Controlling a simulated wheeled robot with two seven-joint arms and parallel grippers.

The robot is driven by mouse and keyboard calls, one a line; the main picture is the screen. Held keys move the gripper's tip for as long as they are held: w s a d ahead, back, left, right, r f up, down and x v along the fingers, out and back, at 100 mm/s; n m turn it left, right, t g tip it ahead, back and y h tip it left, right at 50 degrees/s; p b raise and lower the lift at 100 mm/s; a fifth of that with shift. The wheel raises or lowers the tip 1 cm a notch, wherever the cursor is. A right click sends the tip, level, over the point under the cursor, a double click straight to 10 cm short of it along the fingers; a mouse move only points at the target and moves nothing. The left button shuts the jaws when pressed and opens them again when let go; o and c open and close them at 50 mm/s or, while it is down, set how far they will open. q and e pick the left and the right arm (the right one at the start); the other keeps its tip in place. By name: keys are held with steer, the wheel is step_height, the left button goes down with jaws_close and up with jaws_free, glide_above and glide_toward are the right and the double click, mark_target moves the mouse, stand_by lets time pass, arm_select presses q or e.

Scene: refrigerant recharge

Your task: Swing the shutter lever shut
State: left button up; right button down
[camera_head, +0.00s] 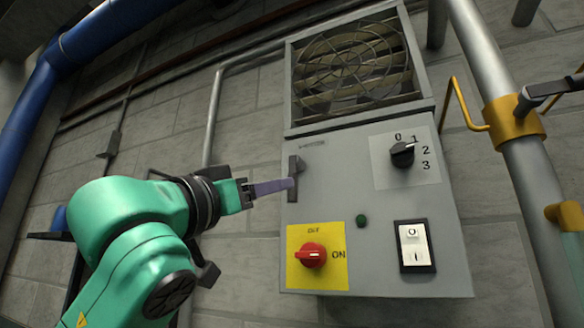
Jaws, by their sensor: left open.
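A dark lever (299,164) sits on a narrow upright plate at the left edge of the grey control box; I take it to be the shutter lever. Above it, the slatted shutter (350,70) behind a round wire guard shows gaps between its slats. My left gripper (289,184) reaches in from the left, its purple-grey fingers pointing right. Its tips overlap the lever's plate just below the lever's upper end; I cannot tell whether they touch. It is open, and nothing shows between its fingers.
The grey box (375,240) carries a red rotary switch (312,255) on a yellow plate, a black selector knob (402,154), a green button (361,220) and a white rocker switch (415,246). A grey pipe (500,100) with yellow fittings runs down the right side.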

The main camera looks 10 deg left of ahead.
arm_select(q)
steer(key=p+x, duration=0.1)
steer(key=x, duration=0.1)
steer(key=p+x, duration=0.1)
steer(key=x, duration=0.1)
steer(key=p+x, duration=0.1)
steer(key=x, duration=0.2)
steer(key=shift+s+d+r, duration=0.15)
steer(key=shift+s+r, duration=0.1)
steer(key=shift+r, duration=0.05)
steer(key=shift+w+f, duration=0.15)
steer(key=shift+w, duration=0.1)
jaws_close()
steer(key=shift+s, duration=0.1)
arm_select(e)
steer(key=r, duration=0.4)
steer(key=shift+d+r, duration=0.2)
steer(key=shift+r, duration=0.15)
steer(key=shift+a, duration=0.1)
